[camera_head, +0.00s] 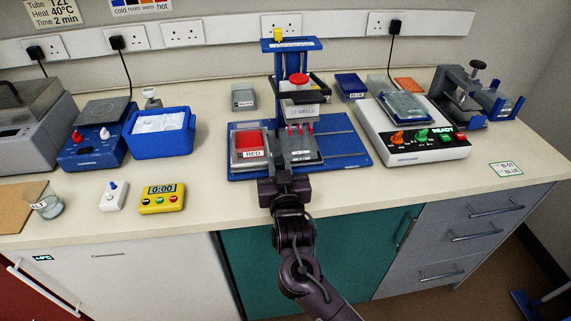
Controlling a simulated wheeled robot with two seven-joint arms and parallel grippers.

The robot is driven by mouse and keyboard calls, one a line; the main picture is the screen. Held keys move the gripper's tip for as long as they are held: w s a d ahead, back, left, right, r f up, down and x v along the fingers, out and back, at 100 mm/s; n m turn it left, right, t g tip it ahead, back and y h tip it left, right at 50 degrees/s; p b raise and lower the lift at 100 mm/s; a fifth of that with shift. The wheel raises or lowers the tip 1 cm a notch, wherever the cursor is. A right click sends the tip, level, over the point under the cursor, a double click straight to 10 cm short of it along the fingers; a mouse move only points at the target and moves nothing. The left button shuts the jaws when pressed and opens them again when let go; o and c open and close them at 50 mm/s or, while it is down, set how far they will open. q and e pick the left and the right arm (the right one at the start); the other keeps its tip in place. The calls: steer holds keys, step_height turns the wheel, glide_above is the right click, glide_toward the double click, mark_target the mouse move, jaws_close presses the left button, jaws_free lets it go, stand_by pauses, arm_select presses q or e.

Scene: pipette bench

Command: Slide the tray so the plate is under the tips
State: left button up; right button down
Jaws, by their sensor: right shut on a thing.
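The pipette stand (295,60) is blue with a white head (301,110) that has a red knob on top. Several red tips (300,130) hang below the head. Under it, a tray (290,164) lies on the blue base board (345,135). A red-filled box labelled RED (250,142) sits at the tray's left; a grey plate (303,153) sits to its right, apparently below the tips. The exact alignment cannot be told. My right gripper (283,178) is shut at the tray's front edge; its fingers hide what they grasp. My left gripper is out of view.
The base board is bare right of the tray. A white device reading READY (430,155) stands to the right, a blue ice box (160,145) to the left. A timer (162,199) lies front left. The counter's front edge passes under my arm.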

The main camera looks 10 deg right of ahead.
steer(key=c, duration=1.3)
jaws_free()
steer(key=shift+a, duration=0.35)
steer(key=shift+d, duration=0.1)
steer(key=shift+s+f, duration=0.1)
steer(key=shift+s, duration=0.15)
steer(key=s+b, duration=0.1)
steer(key=s, duration=0.6)
steer(key=shift+s+d, duration=0.1)
steer(key=shift+s, duration=0.1)
